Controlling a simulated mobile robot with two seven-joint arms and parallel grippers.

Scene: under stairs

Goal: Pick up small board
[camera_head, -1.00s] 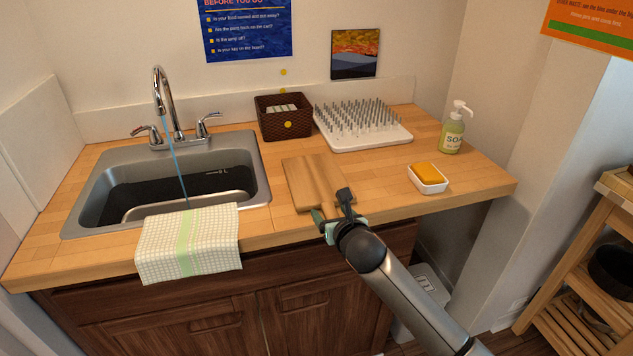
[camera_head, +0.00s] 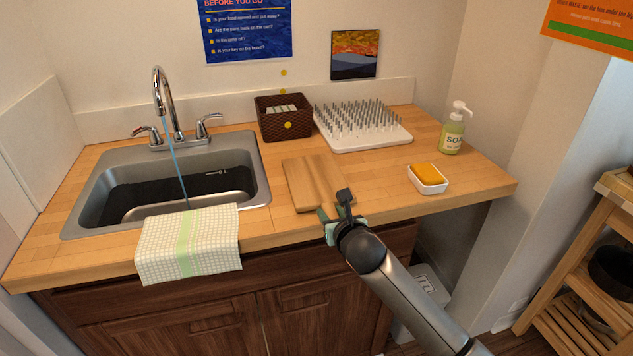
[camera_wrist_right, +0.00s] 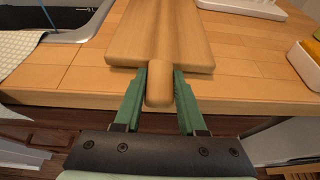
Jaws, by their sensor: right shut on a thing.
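The small board (camera_head: 312,180) is a light wooden board lying flat on the wooden counter, right of the sink. Its short rounded handle points toward the counter's front edge. In the right wrist view the board (camera_wrist_right: 160,40) fills the top middle, and its handle sits between the two green fingers. My right gripper (camera_head: 334,212) is at the counter's front edge, shut on the handle; it also shows in the right wrist view (camera_wrist_right: 159,92). The board still appears to rest on the counter. My left gripper is not in view.
A sink (camera_head: 165,190) with running water and a checked towel (camera_head: 188,243) are at the left. Behind the board are a brown basket (camera_head: 284,118) and a white spiked rack (camera_head: 362,126). A sponge dish (camera_head: 428,180) and soap bottle (camera_head: 452,130) stand at the right.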

